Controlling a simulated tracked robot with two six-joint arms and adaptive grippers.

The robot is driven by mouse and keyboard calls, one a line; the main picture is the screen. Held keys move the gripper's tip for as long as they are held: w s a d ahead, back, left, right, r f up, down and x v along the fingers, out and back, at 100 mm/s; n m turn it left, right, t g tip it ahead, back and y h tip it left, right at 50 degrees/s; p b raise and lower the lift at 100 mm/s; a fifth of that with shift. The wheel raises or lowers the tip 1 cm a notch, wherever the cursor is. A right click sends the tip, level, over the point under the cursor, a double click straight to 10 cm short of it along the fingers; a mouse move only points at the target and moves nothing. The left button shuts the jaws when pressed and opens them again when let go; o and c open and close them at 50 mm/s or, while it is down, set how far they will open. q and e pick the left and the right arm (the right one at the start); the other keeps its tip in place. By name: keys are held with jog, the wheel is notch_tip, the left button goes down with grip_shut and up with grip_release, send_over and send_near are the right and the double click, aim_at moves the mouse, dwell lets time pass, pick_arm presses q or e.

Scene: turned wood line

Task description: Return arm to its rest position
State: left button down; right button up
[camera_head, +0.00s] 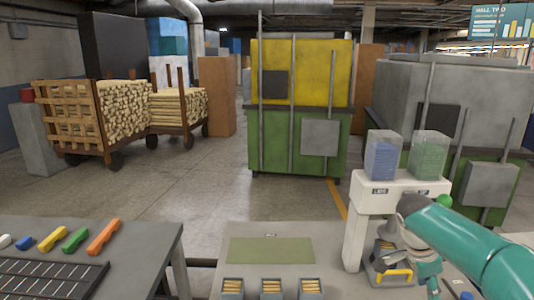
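My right arm (480,248), teal with grey joints, comes in from the lower right. It bends at a grey joint near the white dispenser stand and points down over the bench. My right gripper (428,272) is low at the end of this arm, close to a small grey bin with a yellow handle (398,275). Its fingertips are too small and overlapped to tell whether they are open or hold anything. I cannot tell whether it touches the bin. My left arm and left gripper are out of view.
A white stand (354,237) carries two clear hoppers, one with blue pieces (382,157), one with green (428,155). A green mat (272,250) lies on the bench behind several small bins (271,288). Coloured pieces (103,237) and a dark rack (50,279) lie on the left table.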

jog(key=s+a+f+n+g+y+b, duration=0.15)
jog(key=s+a+f, duration=0.25)
jog(key=f, duration=0.6)
jog(key=s+a+f+n+g+y+b, duration=0.15)
jog(key=s+a+f, duration=0.3)
jog(key=f, duration=0.55)
jog(key=s+a+f+n+g+y+b, duration=0.1)
jog(key=s+a+f+n, duration=0.3)
jog(key=f, duration=0.7)
jog(key=s+a+f+n+t+y+b, duration=0.1)
jog(key=s+a+f+n+y, duration=0.2)
jog(key=s+a+f, duration=0.45)
jog(key=s+a+f+n+y+b, duration=0.15)
jog(key=s+a, duration=0.35)
jog(key=s, duration=0.5)
jog(key=w+n+t, duration=0.2)
jog(key=n, duration=0.1)
jog(key=w+f+n+t+p, duration=0.1)
jog(key=w, duration=0.1)
jog(key=shift+w+d+n, duration=0.1)
jog(key=shift+d+n, duration=0.25)
jog(key=shift+d, duration=0.05)
jog(key=shift+f, duration=0.1)
